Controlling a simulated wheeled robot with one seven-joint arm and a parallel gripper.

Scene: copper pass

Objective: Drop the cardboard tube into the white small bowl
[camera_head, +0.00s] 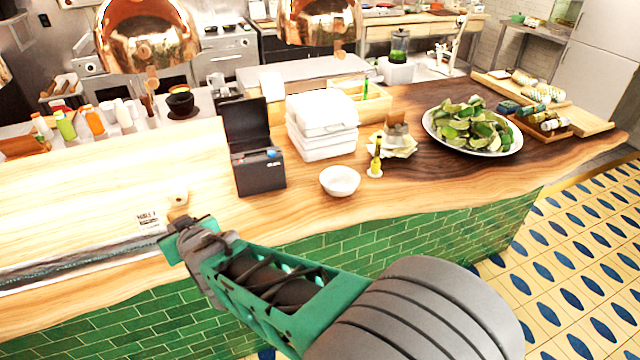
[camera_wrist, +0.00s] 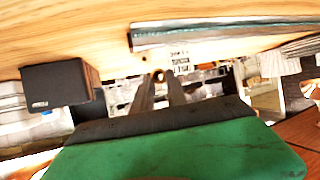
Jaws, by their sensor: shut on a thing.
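The small white bowl (camera_head: 340,180) sits upright on the wooden counter near its front edge, right of the black box; I cannot make it out in the wrist view. My gripper (camera_head: 179,212) is left of the bowl, over the counter's front part. It is shut on the cardboard tube (camera_head: 179,198), a small pale tan piece at the fingertips. In the wrist view my gripper's two dark fingers (camera_wrist: 160,84) close on the tube (camera_wrist: 158,75), seen as a small tan ring. The fingers hide part of it.
An open black box (camera_head: 258,172) stands between my gripper and the bowl. White stacked containers (camera_head: 322,125) stand behind the bowl, and a small yellow bottle (camera_head: 376,160) to its right. A small printed sign (camera_head: 147,219) is left of my gripper. Copper lamps (camera_head: 148,38) hang above.

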